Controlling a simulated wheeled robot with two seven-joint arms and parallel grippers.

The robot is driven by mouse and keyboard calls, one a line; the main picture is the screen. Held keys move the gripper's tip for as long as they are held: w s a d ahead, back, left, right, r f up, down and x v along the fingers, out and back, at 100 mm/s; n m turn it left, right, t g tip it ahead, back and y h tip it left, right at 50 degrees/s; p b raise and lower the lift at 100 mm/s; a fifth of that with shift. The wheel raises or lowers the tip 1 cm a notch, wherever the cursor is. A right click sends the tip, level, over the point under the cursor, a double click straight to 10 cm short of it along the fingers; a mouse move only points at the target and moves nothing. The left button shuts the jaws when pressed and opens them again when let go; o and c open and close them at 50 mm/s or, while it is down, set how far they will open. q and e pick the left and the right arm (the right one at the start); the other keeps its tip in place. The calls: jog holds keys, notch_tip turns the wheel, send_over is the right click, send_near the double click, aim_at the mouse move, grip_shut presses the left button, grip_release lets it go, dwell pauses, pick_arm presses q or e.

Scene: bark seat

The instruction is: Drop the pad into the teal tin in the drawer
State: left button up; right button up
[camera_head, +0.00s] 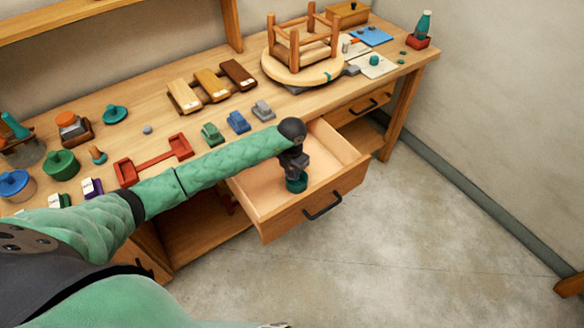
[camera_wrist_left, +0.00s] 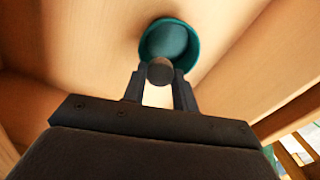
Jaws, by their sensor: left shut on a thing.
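The teal tin (camera_head: 297,187) stands in the open drawer (camera_head: 257,196), below my left gripper (camera_head: 295,172). In the left wrist view the round teal tin (camera_wrist_left: 171,24) shows its open mouth just beyond the fingertips. My left gripper (camera_wrist_left: 160,80) is shut on a small dark round pad (camera_wrist_left: 160,70), which overlaps the tin's near rim in this view. I cannot tell whether the pad touches the tin. In the head view the pad is hidden by the gripper. My right gripper is not in view.
The drawer's front has a black handle (camera_head: 323,205). The workbench (camera_head: 150,105) above holds green, blue and grey blocks (camera_head: 237,122), a red rack (camera_head: 152,160) and an upturned stool (camera_head: 303,50) on a round board. The drawer floor around the tin looks bare.

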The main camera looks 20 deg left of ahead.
aim_at(292, 173)
pick_arm(q)
jog(key=shift+f, duration=0.85)
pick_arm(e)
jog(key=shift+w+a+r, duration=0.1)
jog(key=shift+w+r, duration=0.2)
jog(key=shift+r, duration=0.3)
pick_arm(q)
jog(key=o, duration=1)
jog(key=shift+r+b, duration=0.25)
jog(key=shift+b, duration=0.1)
notch_tip(292, 173, up, 6)
jog(key=shift+r+b, duration=0.1)
jog(key=shift+b, duration=1.1)
jog(key=shift+r, duration=0.55)
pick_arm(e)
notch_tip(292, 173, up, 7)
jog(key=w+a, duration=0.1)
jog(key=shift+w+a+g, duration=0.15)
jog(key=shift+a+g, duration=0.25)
pick_arm(q)
jog(key=shift+r, duration=0.1)
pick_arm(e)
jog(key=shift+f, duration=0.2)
